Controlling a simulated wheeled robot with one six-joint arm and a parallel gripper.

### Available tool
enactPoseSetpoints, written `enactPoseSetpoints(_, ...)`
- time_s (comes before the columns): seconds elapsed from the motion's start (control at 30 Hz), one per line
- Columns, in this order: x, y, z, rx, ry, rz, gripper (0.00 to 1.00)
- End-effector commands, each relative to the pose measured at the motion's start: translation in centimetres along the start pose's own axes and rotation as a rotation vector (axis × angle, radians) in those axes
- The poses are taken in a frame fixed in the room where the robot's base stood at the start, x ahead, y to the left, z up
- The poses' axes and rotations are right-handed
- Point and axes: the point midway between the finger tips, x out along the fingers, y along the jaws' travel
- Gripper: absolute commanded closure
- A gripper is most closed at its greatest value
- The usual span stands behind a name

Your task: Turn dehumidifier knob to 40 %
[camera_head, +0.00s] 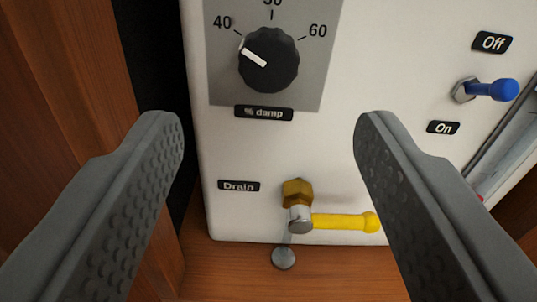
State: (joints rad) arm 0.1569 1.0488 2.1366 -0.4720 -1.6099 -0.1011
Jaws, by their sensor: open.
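The dehumidifier knob (269,62) is a black, round, ribbed knob with a white pointer mark. It sits on a grey plate (310,85) with the marks 40, a partly cut off 50, and 60, above a "% damp" label (263,113). The white mark points up and left, towards the 40 mark. My gripper (268,125) is open, with one grey, dimpled finger on each side of the view. The fingers are apart from the knob, which shows above and between their tips. Nothing is between the fingertips in their grip.
A yellow-handled drain valve (340,222) sits low on the white panel (225,150), between the fingers in the picture. A blue toggle (490,89) with Off and On labels is at the right. A wooden wall (60,80) stands at the left.

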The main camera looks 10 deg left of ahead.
Motion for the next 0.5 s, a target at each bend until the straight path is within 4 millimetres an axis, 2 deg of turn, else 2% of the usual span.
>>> enactPoseSetpoints(0.1, -2.5, 0.1, 0.1, 0.002, -0.002, 0.003, 0.43)
enactPoseSetpoints(0.3, -6.1, 0.1, 0.1, 0.002, -0.003, 0.002, 0.43)
enactPoseSetpoints(0.5, -8.4, 0.1, 0.1, 0.000, -0.002, 0.001, 0.43)
